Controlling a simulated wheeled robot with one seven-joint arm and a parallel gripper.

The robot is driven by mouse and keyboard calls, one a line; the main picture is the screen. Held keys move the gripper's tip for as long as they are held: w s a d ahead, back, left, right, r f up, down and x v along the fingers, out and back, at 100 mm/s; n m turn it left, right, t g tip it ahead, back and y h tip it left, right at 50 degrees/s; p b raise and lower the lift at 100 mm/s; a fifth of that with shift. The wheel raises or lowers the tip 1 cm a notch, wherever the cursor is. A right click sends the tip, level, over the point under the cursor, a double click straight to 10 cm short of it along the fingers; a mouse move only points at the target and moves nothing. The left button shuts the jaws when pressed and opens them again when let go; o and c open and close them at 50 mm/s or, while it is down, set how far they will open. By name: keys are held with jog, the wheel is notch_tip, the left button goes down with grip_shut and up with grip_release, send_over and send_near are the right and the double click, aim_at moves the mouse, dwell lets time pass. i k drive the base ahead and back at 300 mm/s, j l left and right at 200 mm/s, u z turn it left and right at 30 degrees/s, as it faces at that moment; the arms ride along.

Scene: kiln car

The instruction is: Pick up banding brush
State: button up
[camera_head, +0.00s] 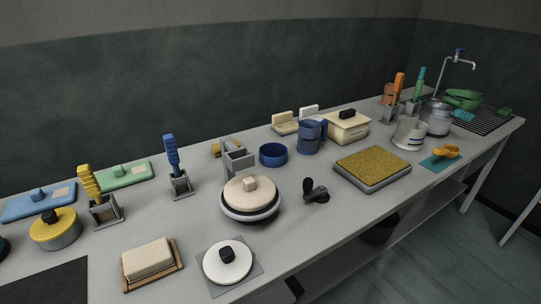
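No single thing is clearly marked as the banding brush. Several upright handled tools stand in small grey holders on the long grey table. A yellow one (89,183) is at the left, and a blue one (171,155) stands right of it. An orange one (396,88) and a green one (418,85) stand close together at the far right. Their lower ends are hidden in the holders, so I cannot tell which are brushes. My gripper is not in view.
A round lidded pot (249,197), a black-knobbed tool (315,191) and a yellow-topped tray (372,168) occupy the middle. A white lid (227,262) and a cream block (149,259) lie near the front edge. A tap (459,56) stands far right. Bare tabletop surrounds the blue tool's holder.

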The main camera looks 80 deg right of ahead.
aim_at(170, 144)
jog(key=z, duration=1.95)
jog(key=l+u, duration=0.75)
jog(key=k+l+u, duration=0.1)
jog(key=l+u, duration=0.3)
jog(key=k+l+u, duration=0.1)
jog(key=l+u, duration=0.25)
